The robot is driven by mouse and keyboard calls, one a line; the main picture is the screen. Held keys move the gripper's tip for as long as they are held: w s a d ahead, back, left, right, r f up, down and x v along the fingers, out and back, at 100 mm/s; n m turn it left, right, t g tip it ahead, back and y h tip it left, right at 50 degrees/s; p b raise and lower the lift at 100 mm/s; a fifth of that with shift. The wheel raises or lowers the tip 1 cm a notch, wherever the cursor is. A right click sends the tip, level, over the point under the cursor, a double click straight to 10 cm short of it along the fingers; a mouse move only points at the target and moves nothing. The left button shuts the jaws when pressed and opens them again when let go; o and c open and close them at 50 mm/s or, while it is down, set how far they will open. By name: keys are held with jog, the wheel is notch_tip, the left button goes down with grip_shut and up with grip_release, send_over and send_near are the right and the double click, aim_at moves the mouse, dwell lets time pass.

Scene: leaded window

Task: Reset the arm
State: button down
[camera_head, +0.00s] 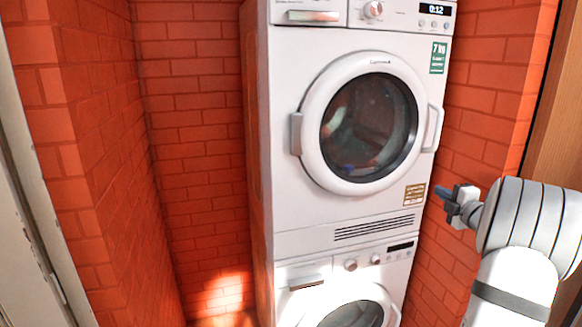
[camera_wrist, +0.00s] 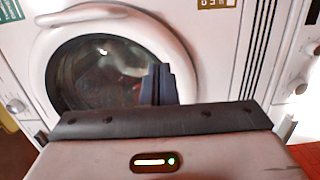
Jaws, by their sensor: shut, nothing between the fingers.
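My gripper (camera_head: 441,192) is at the right of the head view, at the end of my white arm. It points left toward the front of the upper machine (camera_head: 290,214) and looks apart from it. In the wrist view my gripper (camera_wrist: 158,72) shows its dark fingers together, with nothing between them. Behind them is the round door (camera_wrist: 60,40) of a white machine. It is shut, and dark contents show through its glass.
A lower white machine (camera_head: 299,273) stands under the upper one. Red brick walls (camera_head: 195,130) enclose both sides. A wooden edge (camera_head: 556,130) is at the far right, near my arm. The space left of the machines looks clear.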

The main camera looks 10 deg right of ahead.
jog(key=w+a+r+m+g+h, duration=0.2)
jog(key=a+r+m+h, duration=0.15)
jog(key=a+m, duration=0.4)
jog(key=s+a+f+m+g+h, duration=0.1)
jog(key=s+a+m+g, duration=0.15)
jog(key=a, duration=0.35)
jog(key=s+a+f+m+g, duration=0.2)
jog(key=s+a, duration=0.1)
jog(key=a, duration=0.3)
jog(key=s+a+f+m+g+y, duration=0.2)
jog(key=s+a+f+m+g, duration=0.1)
jog(key=s+a, duration=0.8)
jog(key=s+a+f+m+g+y, duration=0.2)
jog(key=s+a+f+g, duration=0.4)
jog(key=s+a, duration=0.6)
jog(key=s+f+y, duration=0.1)
jog(key=s, duration=0.2)
jog(key=shift+s+f+m, duration=0.3)
jog(key=shift+s+m, duration=0.1)
jog(key=c, duration=2.2)
grip_release()
